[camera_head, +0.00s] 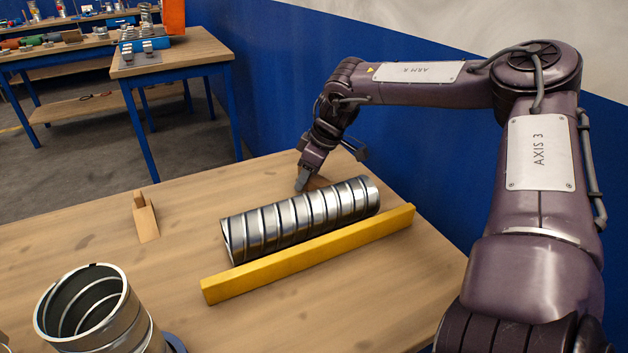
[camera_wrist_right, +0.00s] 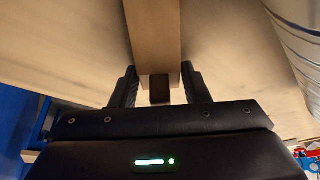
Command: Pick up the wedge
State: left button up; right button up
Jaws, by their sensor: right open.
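A wooden wedge (camera_head: 318,182) lies on the table behind the spiral duct (camera_head: 300,215), mostly hidden by the duct and my right gripper. My right gripper (camera_head: 302,185) points down at this wedge, at the duct's far side. In the right wrist view the wedge (camera_wrist_right: 154,40) runs between the two open fingers of the gripper (camera_wrist_right: 160,88), with one finger on each side. I cannot tell whether the fingers touch it. A second wooden wedge (camera_head: 146,220) lies left of the duct, apart from it. My left gripper is not in view.
A yellow bar (camera_head: 310,255) lies along the duct's near side. An open metal duct piece (camera_head: 95,310) stands at the near left. A blue wall (camera_head: 300,90) rises behind the table (camera_head: 190,205). Other benches stand at the back left.

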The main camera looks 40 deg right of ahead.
grip_shut()
jog(key=shift+r, duration=0.15)
